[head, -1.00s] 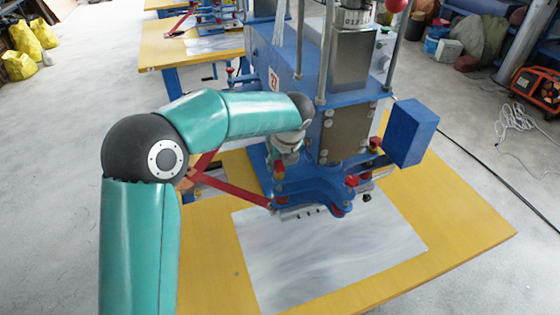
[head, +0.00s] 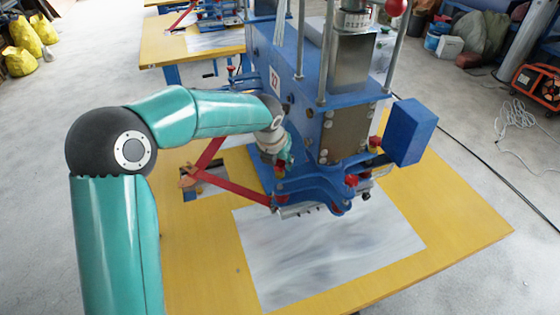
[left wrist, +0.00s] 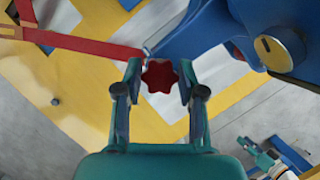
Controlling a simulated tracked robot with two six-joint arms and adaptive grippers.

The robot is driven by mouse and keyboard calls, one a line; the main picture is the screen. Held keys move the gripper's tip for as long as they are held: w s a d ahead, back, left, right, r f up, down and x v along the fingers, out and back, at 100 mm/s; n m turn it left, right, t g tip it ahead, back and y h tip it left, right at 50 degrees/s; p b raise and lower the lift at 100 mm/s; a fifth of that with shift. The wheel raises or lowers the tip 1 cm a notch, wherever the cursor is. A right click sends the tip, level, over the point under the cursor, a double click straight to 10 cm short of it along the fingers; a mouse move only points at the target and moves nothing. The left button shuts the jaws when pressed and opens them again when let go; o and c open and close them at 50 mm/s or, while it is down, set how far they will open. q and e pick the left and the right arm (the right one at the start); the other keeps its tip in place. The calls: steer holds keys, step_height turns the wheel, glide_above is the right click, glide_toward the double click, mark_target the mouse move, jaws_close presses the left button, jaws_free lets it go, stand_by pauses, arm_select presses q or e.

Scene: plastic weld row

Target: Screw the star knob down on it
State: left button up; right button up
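The dark red star knob (left wrist: 160,76) sits between the two fingertips of my left gripper (left wrist: 160,84) in the left wrist view. The fingers are apart on either side of it, with a thin gap seeming to show; firm contact cannot be made out. In the head view my left gripper (head: 282,158) is beside the left side of the blue welding machine (head: 300,95), partly hidden. A red lever (head: 238,186) reaches the machine's lower blue plate; in the left wrist view the lever (left wrist: 85,42) ends close to the knob. My right gripper is out of view.
A grey sheet (head: 330,255) lies on the yellow table (head: 465,220) before the machine. Other red knobs (head: 351,180) and a blue box (head: 410,132) stand out at the machine's right. Vertical rods rise above it. A second table (head: 165,52) stands behind.

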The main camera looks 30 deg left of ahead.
arm_select(q)
steer(key=shift+o, duration=1.3)
